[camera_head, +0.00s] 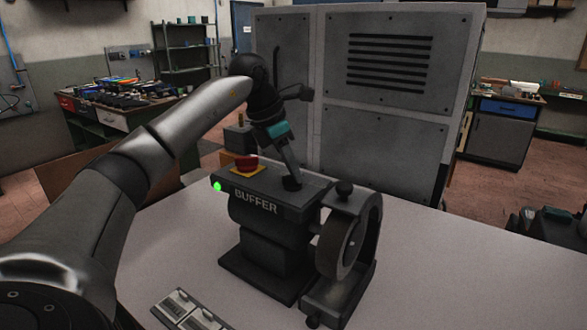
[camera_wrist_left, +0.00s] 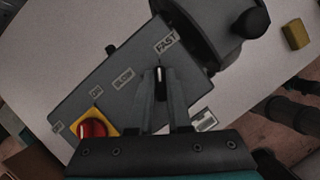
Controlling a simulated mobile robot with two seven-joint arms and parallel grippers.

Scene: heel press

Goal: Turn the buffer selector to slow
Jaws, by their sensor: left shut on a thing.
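The buffer (camera_head: 256,205) is a dark bench machine on the light table, with "BUFFER" on its front and a wheel on its right side. Its selector is a small black knob (camera_wrist_left: 160,77) with a white mark, on the grey top panel (camera_wrist_left: 115,75). The mark appears to point towards the FAST label (camera_wrist_left: 167,42). The SLOW label (camera_wrist_left: 124,78) is left of the knob, with OFF (camera_wrist_left: 96,92) further left. My left gripper (camera_head: 291,182) reaches down onto the panel and is shut on the knob, one finger on each side in the left wrist view. The head view hides the knob.
A red knob on a yellow plate (camera_head: 245,166) sits on the buffer's left top, with a green light (camera_head: 217,187) beside it. The wheel (camera_head: 357,240) stands right of the buffer. Small metal pieces (camera_head: 188,310) lie at the table's front. A tall grey cabinet (camera_head: 390,110) stands behind.

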